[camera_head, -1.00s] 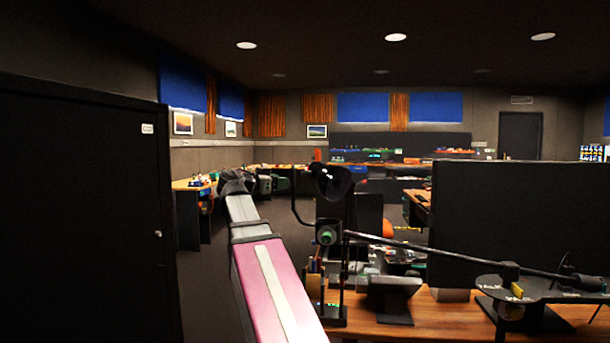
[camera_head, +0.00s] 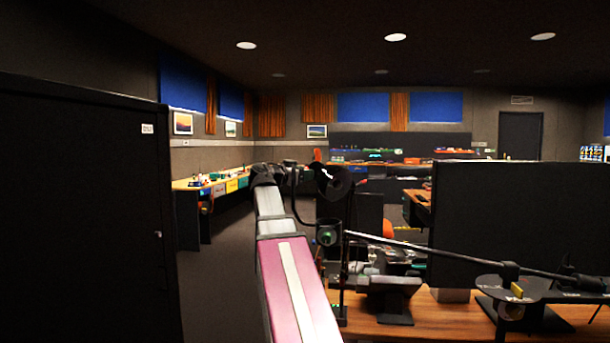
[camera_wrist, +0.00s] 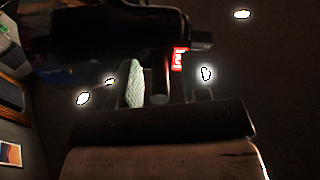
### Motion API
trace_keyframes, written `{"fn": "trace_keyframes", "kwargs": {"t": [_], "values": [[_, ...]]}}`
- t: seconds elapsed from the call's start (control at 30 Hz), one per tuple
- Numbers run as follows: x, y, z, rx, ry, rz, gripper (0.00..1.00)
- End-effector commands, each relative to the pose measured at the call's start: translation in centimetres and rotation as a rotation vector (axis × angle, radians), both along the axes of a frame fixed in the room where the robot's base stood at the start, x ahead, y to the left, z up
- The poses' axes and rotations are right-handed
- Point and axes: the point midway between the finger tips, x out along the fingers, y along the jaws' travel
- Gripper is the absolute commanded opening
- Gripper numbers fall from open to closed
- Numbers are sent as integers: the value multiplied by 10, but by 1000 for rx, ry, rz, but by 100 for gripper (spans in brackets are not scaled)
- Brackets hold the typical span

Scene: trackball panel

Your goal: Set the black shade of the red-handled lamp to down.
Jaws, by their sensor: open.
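The lamp's black shade (camera_head: 332,181) hangs near the middle of the head view, over the left end of the desk. Its tilt is hard to read against the dark room. A thin boom (camera_head: 450,255) runs right from the lamp's joint. My gripper (camera_head: 291,168) is just left of the shade, at the end of my pink and silver arm. In the wrist view my gripper (camera_wrist: 160,82) is open, with a pale green pad on the left finger. A dark body crosses close beyond the fingers, with a small red lit part (camera_wrist: 181,58), perhaps the handle. Contact cannot be told.
A large black panel (camera_head: 520,215) stands on the wooden desk (camera_head: 450,318) at right. A dark cabinet (camera_head: 80,220) fills the left side. A small dark stand (camera_head: 392,290) sits on the desk below the lamp. Open floor (camera_head: 225,280) lies between cabinet and desk.

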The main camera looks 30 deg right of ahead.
Motion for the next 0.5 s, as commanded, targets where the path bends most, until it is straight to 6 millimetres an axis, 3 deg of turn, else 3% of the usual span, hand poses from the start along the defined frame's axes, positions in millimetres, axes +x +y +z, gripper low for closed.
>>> {"fn": "trace_keyframes", "kwargs": {"t": [0.37, 0.4, 0.5], "values": [[1, -6, 0, 1, 0, 0, 42], [1, -6, 0, 1, 0, 0, 39], [1, -6, 0, 1, 0, 0, 6]]}}
